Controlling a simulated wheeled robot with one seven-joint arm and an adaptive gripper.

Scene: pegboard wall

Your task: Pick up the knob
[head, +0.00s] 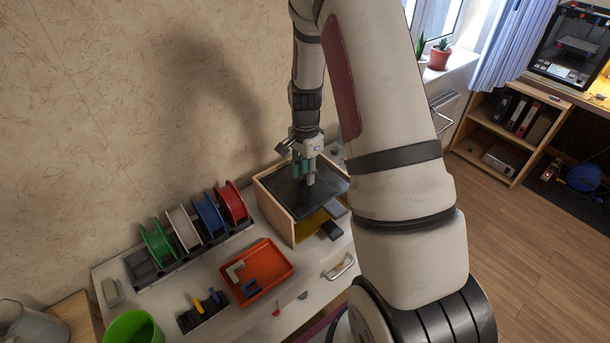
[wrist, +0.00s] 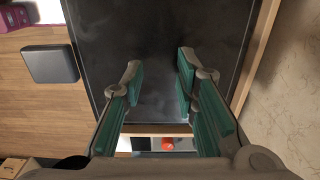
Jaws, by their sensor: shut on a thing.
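My gripper (head: 305,177) is over the black top (head: 287,190) of a wooden box, pointing down. In the wrist view its green-padded fingers (wrist: 158,80) stand some way apart over that black top (wrist: 150,30). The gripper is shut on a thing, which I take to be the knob. The knob's outline does not stand out between the fingers against the dark top, and the fingers partly hide that spot in the head view. I cannot tell whether it touches the top.
Dark flat pieces (head: 331,230) jut from the box's front; one also shows in the wrist view (wrist: 50,63). An orange tray (head: 284,258) with small parts, a row of coloured spools (head: 209,216) and a green bin (head: 133,329) stand left. The wall (head: 100,110) is close behind.

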